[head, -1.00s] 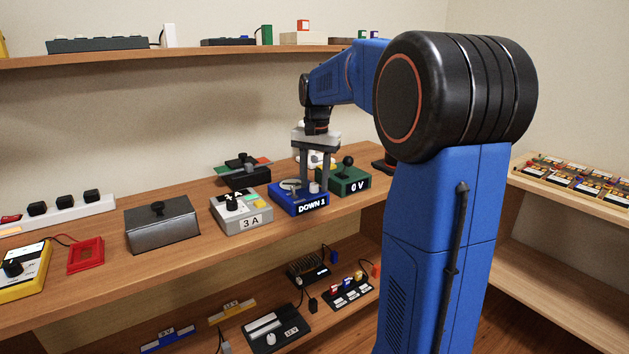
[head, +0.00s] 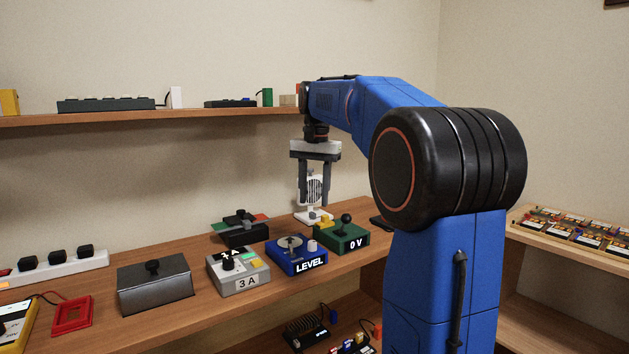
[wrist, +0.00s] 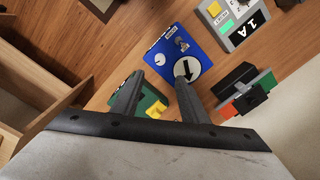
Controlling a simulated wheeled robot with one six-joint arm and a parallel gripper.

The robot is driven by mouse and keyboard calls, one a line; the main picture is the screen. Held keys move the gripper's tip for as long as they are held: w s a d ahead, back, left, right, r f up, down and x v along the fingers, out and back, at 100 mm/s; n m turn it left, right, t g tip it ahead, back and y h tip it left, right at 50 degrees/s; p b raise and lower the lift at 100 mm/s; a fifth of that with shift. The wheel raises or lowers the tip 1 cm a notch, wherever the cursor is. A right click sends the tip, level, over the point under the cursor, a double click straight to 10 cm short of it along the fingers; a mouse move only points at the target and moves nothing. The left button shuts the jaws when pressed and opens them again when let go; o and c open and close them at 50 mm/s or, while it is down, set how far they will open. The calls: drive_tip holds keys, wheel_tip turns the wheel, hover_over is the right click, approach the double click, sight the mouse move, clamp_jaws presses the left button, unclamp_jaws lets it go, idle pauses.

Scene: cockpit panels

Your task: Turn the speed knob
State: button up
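No label reading "speed" is legible. A blue box (head: 296,259) on the bench reads "LEVEL". It carries a round dial (head: 290,242) and a small white knob (head: 312,246). In the wrist view, the blue box (wrist: 166,62) shows the white dial (wrist: 187,69) with a black arrow and the white knob (wrist: 160,60). A white fan (head: 314,216) stands behind the boxes, partly hidden by my fingers. My gripper (head: 315,201) is open and empty, pointing down above the bench, with its fingers apart in the wrist view (wrist: 160,78).
A green box (head: 345,237) marked "0 V" with a black ball lever stands right of the blue box. A grey box (head: 238,270) marked "3 A" stands left. A black device (head: 240,230) is behind. A metal box (head: 155,282) is farther left. A shelf (head: 200,114) runs above.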

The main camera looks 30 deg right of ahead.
drive_tip(key=shift+r, duration=2.05)
